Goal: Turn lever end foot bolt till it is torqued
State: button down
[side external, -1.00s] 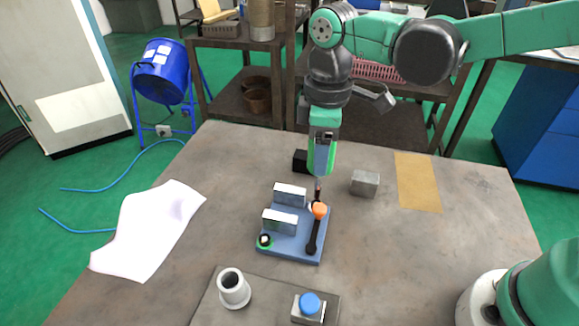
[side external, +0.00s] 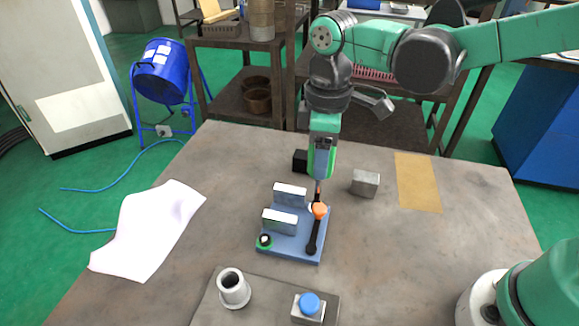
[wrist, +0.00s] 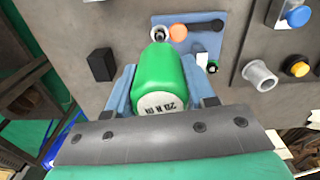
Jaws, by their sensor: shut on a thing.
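My gripper (side external: 322,152) is shut on a green driver (wrist: 163,72) marked "20 N m", held upright with its thin shaft pointing down. The blue chuck base plate (side external: 292,248) carries two silver blocks (side external: 279,222) and a black lever (side external: 313,236) with an orange ball (side external: 319,210). The lever end foot bolt (wrist: 161,34), dark in a pale ring, sits beside the ball. The driver's tip is at this bolt in the side view; whether it is seated cannot be told. The other foot bolt (side external: 264,240) has a green ring.
A black block (side external: 300,161) and a grey metal block (side external: 364,183) stand near the plate. A grey tube (side external: 233,288) and a blue button (side external: 309,303) are on a front panel. White paper (side external: 150,230) lies left; the table's right side is mostly clear.

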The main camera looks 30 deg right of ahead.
jog(key=shift+f, duration=0.8)
jog(key=c, duration=1)
grip_release()
grip_shut()
